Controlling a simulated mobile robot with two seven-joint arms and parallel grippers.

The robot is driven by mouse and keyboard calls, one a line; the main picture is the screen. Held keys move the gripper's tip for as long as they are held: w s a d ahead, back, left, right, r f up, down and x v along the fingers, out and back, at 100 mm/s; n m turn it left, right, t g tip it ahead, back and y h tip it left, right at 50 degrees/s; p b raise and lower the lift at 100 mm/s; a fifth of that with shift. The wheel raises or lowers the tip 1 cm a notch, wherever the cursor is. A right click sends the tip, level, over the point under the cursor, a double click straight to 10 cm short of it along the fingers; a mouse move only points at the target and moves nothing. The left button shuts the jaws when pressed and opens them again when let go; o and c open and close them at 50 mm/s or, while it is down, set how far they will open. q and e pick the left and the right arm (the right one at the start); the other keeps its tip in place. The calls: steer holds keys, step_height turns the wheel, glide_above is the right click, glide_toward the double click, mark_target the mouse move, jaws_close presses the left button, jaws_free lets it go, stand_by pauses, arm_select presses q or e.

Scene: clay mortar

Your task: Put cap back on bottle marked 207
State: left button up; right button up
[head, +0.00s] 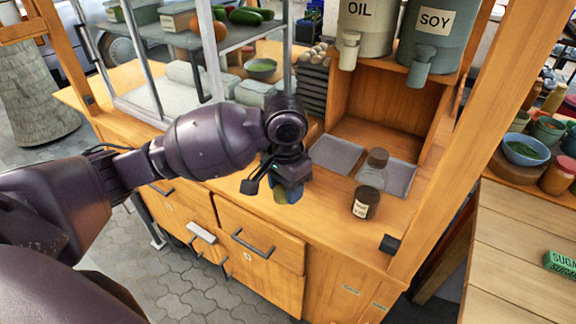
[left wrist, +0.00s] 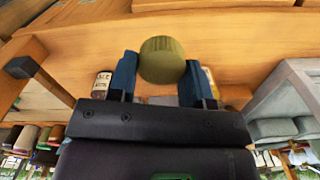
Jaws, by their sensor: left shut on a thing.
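My left gripper (head: 286,190) hangs over the front part of the wooden counter. In the left wrist view, its blue fingers (left wrist: 157,75) are shut on a round, ridged olive-green cap (left wrist: 162,58). In the head view, the cap is mostly hidden by the gripper. A small dark brown bottle with a pale label (head: 365,203) stands upright on the counter, to the right of the gripper and apart from it. A labelled bottle (left wrist: 102,86) shows beside one finger in the left wrist view. I cannot read 207 on any label. My right gripper is out of view.
A clear jar with a brown lid (head: 372,172) stands behind the brown bottle, near flat grey panels (head: 337,154). OIL (head: 366,22) and SOY (head: 432,32) dispensers are above. A black block (head: 390,244) sits at the counter's front corner. Bare counter lies between gripper and bottle.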

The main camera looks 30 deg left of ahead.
arm_select(q)
steer(key=s+d+n, duration=0.1)
steer(key=n, duration=0.2)
steer(key=shift+s+d+f+n, duration=0.15)
steer(key=shift+s+d+n, duration=0.2)
steer(key=shift+n, duration=0.05)
